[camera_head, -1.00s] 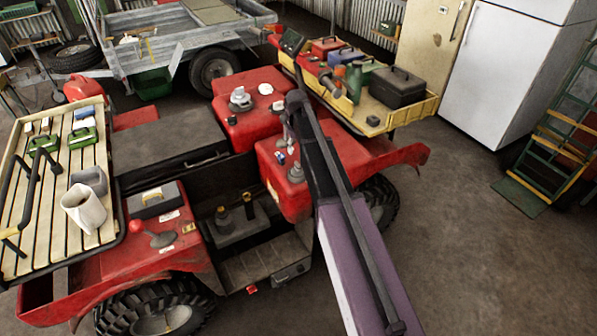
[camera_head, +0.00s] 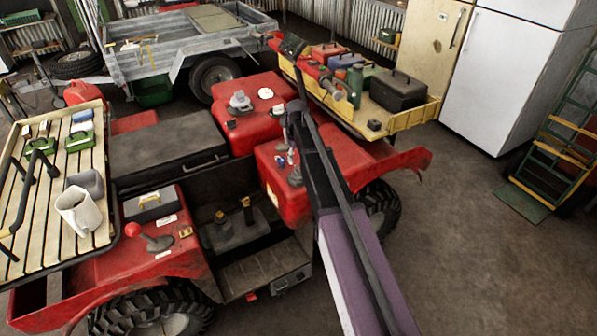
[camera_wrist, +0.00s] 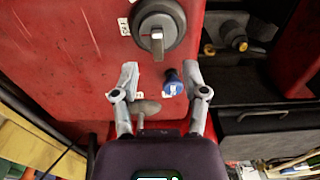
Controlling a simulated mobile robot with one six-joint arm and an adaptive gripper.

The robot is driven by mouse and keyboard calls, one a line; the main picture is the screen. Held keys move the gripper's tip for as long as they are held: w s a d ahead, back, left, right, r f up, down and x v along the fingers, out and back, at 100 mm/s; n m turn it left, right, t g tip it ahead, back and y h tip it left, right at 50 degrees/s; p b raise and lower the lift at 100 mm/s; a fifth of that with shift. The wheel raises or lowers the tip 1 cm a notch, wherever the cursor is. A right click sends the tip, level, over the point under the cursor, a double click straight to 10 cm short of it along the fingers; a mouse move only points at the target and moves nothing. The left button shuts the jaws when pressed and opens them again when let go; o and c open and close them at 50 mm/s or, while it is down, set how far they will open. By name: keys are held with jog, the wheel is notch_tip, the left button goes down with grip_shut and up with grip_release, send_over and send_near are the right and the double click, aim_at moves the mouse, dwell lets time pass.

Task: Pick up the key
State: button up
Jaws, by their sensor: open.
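A small blue-headed piece with a white mark, which looks like the key (camera_wrist: 172,84), stands out from the red panel (camera_wrist: 75,60) in the wrist view. It also shows as a small blue spot (camera_head: 280,160) on the red bodywork in the head view. My gripper (camera_wrist: 159,76) is open, its two grey fingers on either side of the blue piece, closer on the right. Whether a finger touches it I cannot tell. A round dark switch with a grey lever (camera_wrist: 157,38) lies just beyond the fingertips. A grey oval knob (camera_wrist: 146,107) shows between the fingers.
The red quad (camera_head: 330,160) fills the middle. A yellow tray (camera_head: 400,118) with toolboxes is at the back right.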

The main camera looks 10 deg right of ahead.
aim_at(297, 166)
jog(key=shift+w+d+f+b, duration=0.1)
jog(key=shift+f+b, duration=1.1)
jog(key=shift+f, duration=0.1)
jog(key=shift+w+f+b, duration=0.1)
jog(key=shift+f+b, duration=1.1)
jog(key=shift+f, duration=0.05)
grip_shut()
